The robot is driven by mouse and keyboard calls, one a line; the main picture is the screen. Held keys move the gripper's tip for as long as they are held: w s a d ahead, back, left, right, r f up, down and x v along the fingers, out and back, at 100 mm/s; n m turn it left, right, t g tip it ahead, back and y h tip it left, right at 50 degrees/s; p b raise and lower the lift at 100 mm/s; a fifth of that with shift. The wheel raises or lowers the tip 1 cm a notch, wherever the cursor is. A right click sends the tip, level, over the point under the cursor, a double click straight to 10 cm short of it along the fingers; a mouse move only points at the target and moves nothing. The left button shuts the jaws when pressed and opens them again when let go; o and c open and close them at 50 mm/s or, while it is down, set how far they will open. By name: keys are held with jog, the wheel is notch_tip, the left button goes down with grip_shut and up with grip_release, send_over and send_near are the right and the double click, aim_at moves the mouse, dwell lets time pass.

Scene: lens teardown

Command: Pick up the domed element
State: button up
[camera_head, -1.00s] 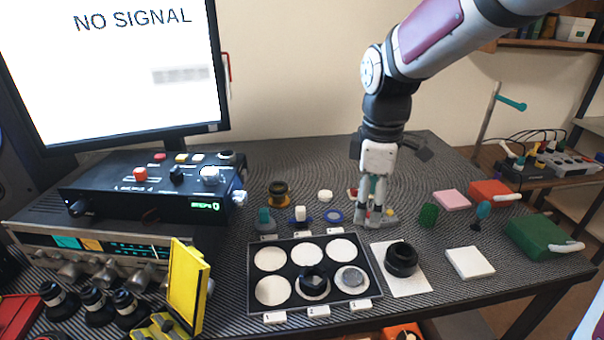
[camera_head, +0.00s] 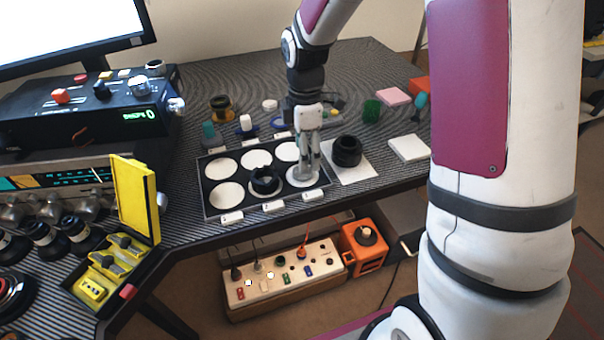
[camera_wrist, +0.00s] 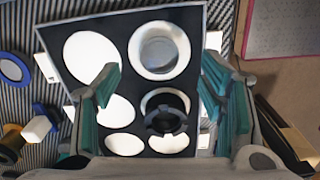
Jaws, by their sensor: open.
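A clear, round glass piece (camera_wrist: 158,50), which I take to be the domed element, lies on a white disc in a corner pocket of the black tray (camera_head: 203,194). Its dome shape cannot be made out. My gripper (camera_head: 305,172) is over that pocket in the head view and mostly hides the piece. In the wrist view my gripper (camera_wrist: 160,78) is open, with its teal-padded fingers apart and nothing between them. The glass piece shows beyond the fingertips, roughly centred between them. I cannot tell the height gap.
A black ring (camera_head: 265,180) sits in the neighbouring tray pocket. A black lens barrel (camera_head: 347,151) stands on a white pad (camera_head: 352,175) right of the tray. Small parts, including a teal-capped piece (camera_head: 208,132), stand behind the tray. A yellow case (camera_head: 133,200) stands open at left.

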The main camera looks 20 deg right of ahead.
jog(key=shift+a+f+b, duration=0.15)
jog(key=shift+f+b, duration=0.2)
jog(key=shift+f, duration=1)
jog(key=shift+a+f+b, duration=0.1)
jog(key=shift+f+b, duration=0.2)
jog(key=shift+f, duration=1)
jog(key=c, duration=1.2)
